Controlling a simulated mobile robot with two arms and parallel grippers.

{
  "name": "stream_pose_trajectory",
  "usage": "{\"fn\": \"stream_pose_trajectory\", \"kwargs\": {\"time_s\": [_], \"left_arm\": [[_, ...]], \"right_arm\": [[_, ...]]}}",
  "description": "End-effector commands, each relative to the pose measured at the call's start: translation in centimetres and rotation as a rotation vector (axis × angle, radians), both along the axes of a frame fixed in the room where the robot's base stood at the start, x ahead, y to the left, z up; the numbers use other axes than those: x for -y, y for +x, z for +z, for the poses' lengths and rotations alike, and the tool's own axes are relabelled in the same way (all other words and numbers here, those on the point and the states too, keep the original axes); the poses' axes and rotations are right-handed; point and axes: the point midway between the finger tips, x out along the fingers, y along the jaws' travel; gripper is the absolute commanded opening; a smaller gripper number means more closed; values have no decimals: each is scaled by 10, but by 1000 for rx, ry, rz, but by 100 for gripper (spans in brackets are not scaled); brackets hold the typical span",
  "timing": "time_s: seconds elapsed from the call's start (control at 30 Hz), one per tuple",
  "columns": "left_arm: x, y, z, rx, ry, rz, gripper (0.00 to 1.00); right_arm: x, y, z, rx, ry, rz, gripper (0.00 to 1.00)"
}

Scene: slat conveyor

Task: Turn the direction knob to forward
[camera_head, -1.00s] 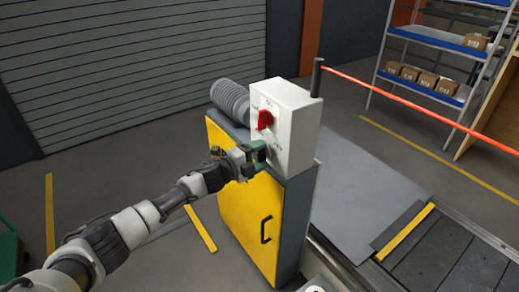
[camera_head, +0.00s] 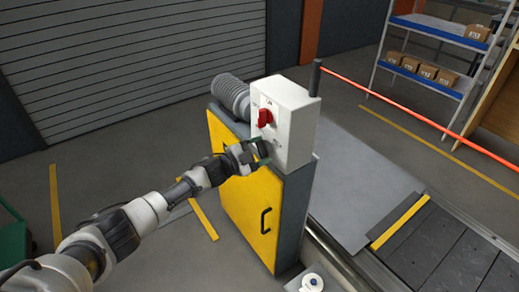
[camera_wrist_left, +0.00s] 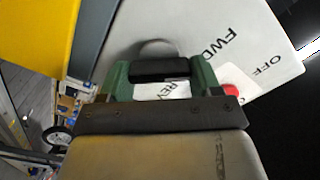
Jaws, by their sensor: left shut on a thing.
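The white control box (camera_head: 296,138) stands on a yellow and grey cabinet. A red knob (camera_head: 265,118) is on its front face and shows partly in the left wrist view (camera_wrist_left: 236,90). My left gripper (camera_head: 263,152) is at the lower part of that face, below the red knob. In the left wrist view its green fingers (camera_wrist_left: 160,72) are shut on a dark bar, the direction knob (camera_wrist_left: 158,68), with a grey round edge behind it. FWD and REV labels show around it. I cannot tell which label the knob points to. My right gripper is not in view.
The yellow cabinet (camera_head: 247,205) with a black handle stands under the box. A grey ribbed hose (camera_head: 231,95) is behind the box. The slat conveyor (camera_head: 450,250) is at the right, with a red bar (camera_head: 420,115) above. Shelves with cartons (camera_head: 425,72) stand behind.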

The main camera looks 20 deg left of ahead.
Motion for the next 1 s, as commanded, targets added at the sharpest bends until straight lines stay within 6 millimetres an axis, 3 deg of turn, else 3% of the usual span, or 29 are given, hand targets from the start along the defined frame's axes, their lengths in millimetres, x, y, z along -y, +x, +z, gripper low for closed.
{"fn": "stream_pose_trajectory", "kwargs": {"time_s": [0.37, 0.4, 0.57, 0.87, 1.0], "left_arm": [[0, 0, -2, -11, -9, 2, 40], [0, 0, -2, -11, -9, 2, 65], [0, 0, -1, -9, -8, 1, 89], [-1, -2, -1, -6, -7, 1, 89], [-11, -13, -2, -8, -5, 2, 89]], "right_arm": [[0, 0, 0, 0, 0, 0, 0], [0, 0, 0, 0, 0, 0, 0], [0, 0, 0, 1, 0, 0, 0], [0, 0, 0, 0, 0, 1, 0], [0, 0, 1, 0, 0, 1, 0]]}}
